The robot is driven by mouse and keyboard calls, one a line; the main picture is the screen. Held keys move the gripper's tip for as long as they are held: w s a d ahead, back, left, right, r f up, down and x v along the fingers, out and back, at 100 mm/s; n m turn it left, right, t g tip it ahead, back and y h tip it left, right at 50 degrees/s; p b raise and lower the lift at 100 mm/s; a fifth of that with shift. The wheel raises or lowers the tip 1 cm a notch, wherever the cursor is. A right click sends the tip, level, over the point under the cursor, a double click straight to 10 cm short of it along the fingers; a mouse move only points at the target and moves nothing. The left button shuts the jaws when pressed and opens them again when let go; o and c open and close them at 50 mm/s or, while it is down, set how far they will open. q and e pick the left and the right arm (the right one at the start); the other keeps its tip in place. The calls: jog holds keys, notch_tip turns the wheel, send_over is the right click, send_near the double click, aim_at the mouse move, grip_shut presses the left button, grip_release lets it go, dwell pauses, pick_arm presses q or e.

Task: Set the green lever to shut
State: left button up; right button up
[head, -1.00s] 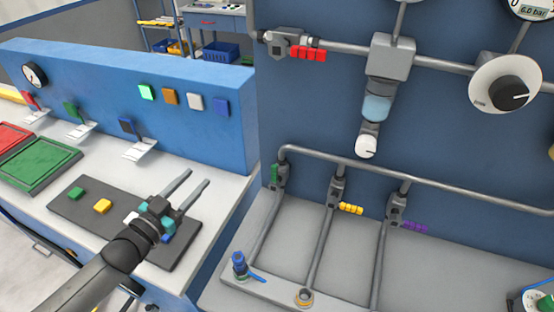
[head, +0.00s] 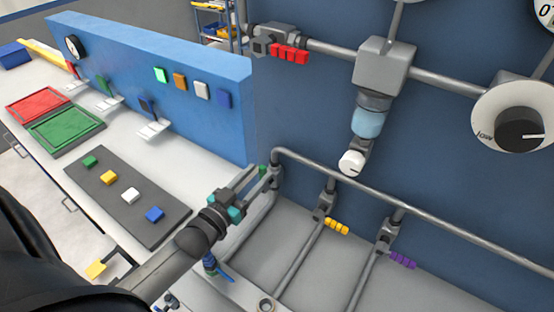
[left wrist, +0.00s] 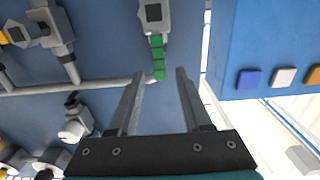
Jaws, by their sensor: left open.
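The green lever (head: 262,169) sits on the valve at the left end of the row of lower pipes. In the head view it is mostly hidden by my left gripper (head: 250,175). In the left wrist view the green lever (left wrist: 157,57) runs down from its grey valve body (left wrist: 154,14), roughly in line with it. Its free end lies near the gap between the open fingers of my left gripper (left wrist: 160,73). I see no finger clearly touching it. My right gripper is not in view.
A yellow lever (head: 337,226) and a purple lever (head: 403,260) stick out sideways from neighbouring valves. A horizontal pipe (head: 365,182) runs above them. A red lever (head: 289,54) is on the upper pipe. The blue panel (head: 165,95) of the left bench stands close by.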

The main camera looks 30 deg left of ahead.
aim_at(264, 167)
pick_arm(q)
jog(key=shift+w+d, duration=0.15)
jog(key=shift+w, duration=1.45)
jog(key=shift+w+d, duration=0.1)
jog(key=shift+w, duration=1.45)
jog(key=shift+c, duration=0.4)
grip_shut()
